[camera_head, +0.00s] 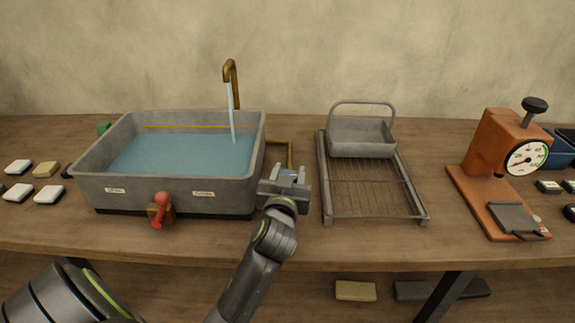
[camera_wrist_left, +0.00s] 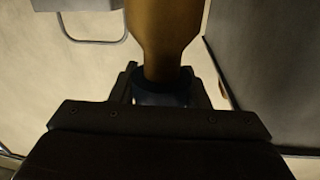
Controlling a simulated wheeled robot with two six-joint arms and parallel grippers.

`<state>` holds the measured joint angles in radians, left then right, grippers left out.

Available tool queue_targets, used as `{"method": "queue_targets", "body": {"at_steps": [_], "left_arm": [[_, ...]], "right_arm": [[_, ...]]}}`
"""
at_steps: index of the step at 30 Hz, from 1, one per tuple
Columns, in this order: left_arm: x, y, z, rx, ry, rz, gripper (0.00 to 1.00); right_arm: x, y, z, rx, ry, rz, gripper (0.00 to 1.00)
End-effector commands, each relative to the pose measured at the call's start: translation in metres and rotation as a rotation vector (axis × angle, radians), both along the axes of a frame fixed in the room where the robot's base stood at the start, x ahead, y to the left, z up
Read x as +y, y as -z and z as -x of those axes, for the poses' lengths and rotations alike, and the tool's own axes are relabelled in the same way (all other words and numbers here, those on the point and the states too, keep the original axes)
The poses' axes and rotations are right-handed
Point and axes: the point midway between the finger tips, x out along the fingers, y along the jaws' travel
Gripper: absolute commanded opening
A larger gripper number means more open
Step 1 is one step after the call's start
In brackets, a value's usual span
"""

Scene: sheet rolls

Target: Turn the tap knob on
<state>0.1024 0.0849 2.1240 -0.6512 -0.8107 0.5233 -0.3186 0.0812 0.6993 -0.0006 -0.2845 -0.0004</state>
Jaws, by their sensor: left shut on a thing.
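The brass tap spout (camera_head: 231,72) rises behind the grey sink (camera_head: 170,193), and a stream of water (camera_head: 232,120) runs from it into the basin. A brass pipe (camera_head: 279,143) comes out at the sink's right side. My left gripper (camera_head: 288,176) is at the front end of this pipe, shut on a small blue knob. In the left wrist view the blue knob (camera_wrist_left: 163,82) sits between the fingers, with a wide brass part (camera_wrist_left: 165,35) beyond it. The gripper hides most of the knob in the head view. My right gripper is out of view.
A red-handled valve (camera_head: 160,208) sticks out at the sink's front. A wire rack (camera_head: 368,187) with a grey basket (camera_head: 361,137) stands close on the right. An orange scale (camera_head: 495,150) is further right. Several small blocks (camera_head: 47,170) lie at the left.

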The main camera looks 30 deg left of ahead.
Motion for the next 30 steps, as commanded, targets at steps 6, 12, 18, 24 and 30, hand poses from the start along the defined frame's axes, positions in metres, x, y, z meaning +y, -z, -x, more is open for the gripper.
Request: {"method": "queue_targets", "body": {"at_steps": [6,12,18,24,30], "left_arm": [[-0.0005,-0.0030,-0.0007,-0.001,0.075,-0.006,0.19],[-0.0014,-0.0017,-0.0010,-0.003,0.100,-0.004,0.19],[-0.0016,-0.0015,-0.0011,-0.004,0.102,-0.004,0.19],[-0.0016,-0.0016,-0.0012,-0.004,0.102,-0.004,0.50],[-0.0015,-0.0009,-0.0011,-0.003,0.102,-0.002,0.64]], "right_arm": [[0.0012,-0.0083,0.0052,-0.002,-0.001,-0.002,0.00],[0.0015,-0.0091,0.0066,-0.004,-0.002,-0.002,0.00],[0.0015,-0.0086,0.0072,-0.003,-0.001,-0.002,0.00],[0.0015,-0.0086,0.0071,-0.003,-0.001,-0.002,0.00],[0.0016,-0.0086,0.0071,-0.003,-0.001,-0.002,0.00]]}}
